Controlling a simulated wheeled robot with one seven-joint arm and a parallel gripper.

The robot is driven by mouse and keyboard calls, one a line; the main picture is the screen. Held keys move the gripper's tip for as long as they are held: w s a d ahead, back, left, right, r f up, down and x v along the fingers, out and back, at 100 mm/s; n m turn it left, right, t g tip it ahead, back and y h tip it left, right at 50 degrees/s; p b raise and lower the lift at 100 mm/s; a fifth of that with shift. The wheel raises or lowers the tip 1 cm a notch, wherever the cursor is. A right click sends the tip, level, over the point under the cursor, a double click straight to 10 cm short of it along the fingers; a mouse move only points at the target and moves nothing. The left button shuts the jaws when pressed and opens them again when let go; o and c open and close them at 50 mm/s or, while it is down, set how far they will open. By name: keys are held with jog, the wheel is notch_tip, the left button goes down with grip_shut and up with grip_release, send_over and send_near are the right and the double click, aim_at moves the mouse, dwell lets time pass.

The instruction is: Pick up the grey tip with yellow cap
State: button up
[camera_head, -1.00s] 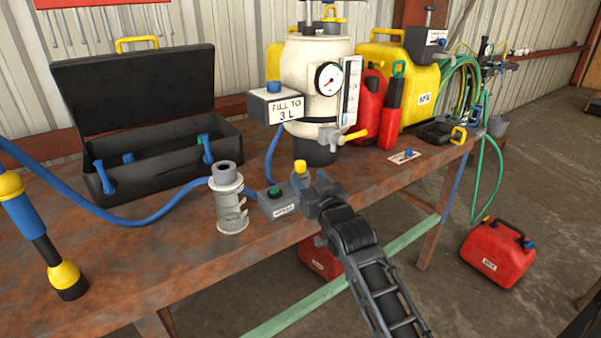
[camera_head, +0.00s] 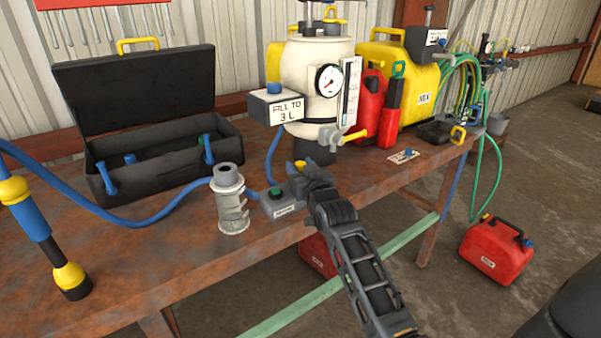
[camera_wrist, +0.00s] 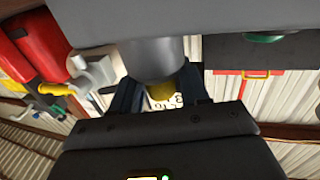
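A grey box with a green button (camera_head: 279,204) and a pale slotted cylinder (camera_head: 231,205) stand left of my gripper. Behind are a white tank (camera_head: 310,75) with a gauge and yellow-handled tap (camera_head: 340,136). An open black case (camera_head: 150,165) and blue hose lie left.

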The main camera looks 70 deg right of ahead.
grip_shut()
dwell(0.3)
jog(key=shift+r, duration=0.5)
jog(key=r, duration=0.3)
jog(key=shift+s+r+b, duration=0.2)
jog(key=shift+s+b, duration=0.05)
jog(key=shift+b, duration=0.1)
jog(key=s+a+r+p, duration=0.1)
jog(key=s+r+p, duration=0.2)
jog(key=s+r, duration=0.8)
jog(key=shift+r, duration=0.35)
